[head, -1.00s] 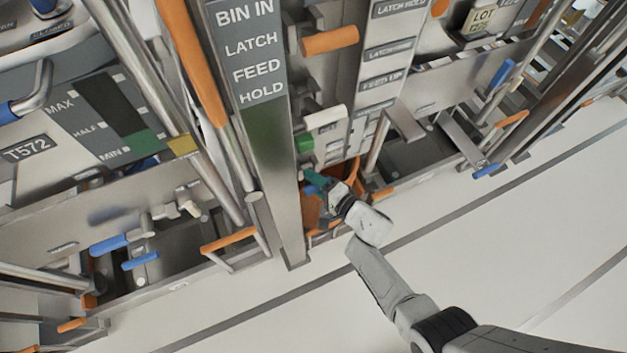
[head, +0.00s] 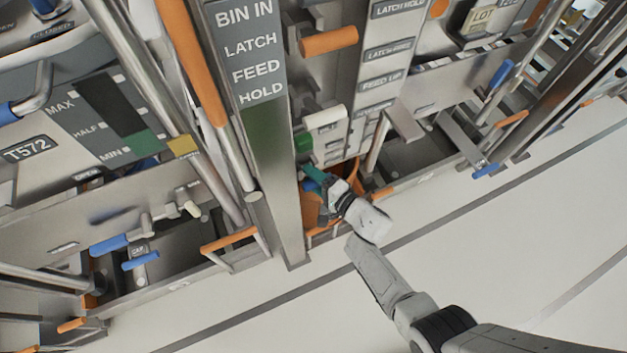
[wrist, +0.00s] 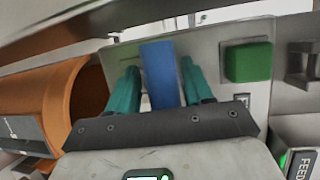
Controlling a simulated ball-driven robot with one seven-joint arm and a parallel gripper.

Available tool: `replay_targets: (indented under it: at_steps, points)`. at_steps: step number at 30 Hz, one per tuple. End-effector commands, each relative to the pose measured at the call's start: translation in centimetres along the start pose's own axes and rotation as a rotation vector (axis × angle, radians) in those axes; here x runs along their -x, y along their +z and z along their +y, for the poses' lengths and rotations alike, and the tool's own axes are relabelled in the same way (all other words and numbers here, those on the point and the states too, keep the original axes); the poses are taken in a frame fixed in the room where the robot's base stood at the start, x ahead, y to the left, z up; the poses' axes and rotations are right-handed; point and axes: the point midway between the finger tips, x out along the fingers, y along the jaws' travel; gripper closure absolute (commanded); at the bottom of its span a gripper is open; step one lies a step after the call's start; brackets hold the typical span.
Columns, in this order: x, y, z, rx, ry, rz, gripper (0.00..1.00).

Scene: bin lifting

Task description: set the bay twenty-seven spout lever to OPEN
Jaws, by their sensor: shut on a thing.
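A blue lever handle (wrist: 160,75) stands between the two teal fingers of my gripper (wrist: 159,88) in the wrist view. My gripper is shut on this handle, with a finger on each side of it. In the head view my gripper (head: 316,177) is low behind the grey post, in front of an orange bin (head: 312,212). The handle is mostly hidden there by the fingers. No bay number or OPEN mark for this lever is readable.
A green block (wrist: 248,62) is right of the fingers, and the orange bin (wrist: 48,95) is close on the left. A grey post (head: 275,190) stands left of my gripper. Open floor (head: 480,240) lies right.

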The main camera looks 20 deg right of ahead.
Motion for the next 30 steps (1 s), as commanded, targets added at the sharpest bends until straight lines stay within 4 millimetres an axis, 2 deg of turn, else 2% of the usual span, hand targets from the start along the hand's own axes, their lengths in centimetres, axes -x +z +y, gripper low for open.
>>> replay_targets:
  at_steps: [1,4,19,23,30]
  points:
    - [-0.3,-0.1,-0.6,0.003,-0.011,0.001,0.54]
    - [-0.2,-0.1,-0.5,0.002,-0.009,0.000,0.45]
    - [0.3,0.1,0.1,0.000,0.003,-0.001,0.45]
    - [1.9,0.0,0.1,-0.001,0.005,0.001,0.45]
    - [6.5,0.1,0.0,0.000,0.004,0.000,0.45]
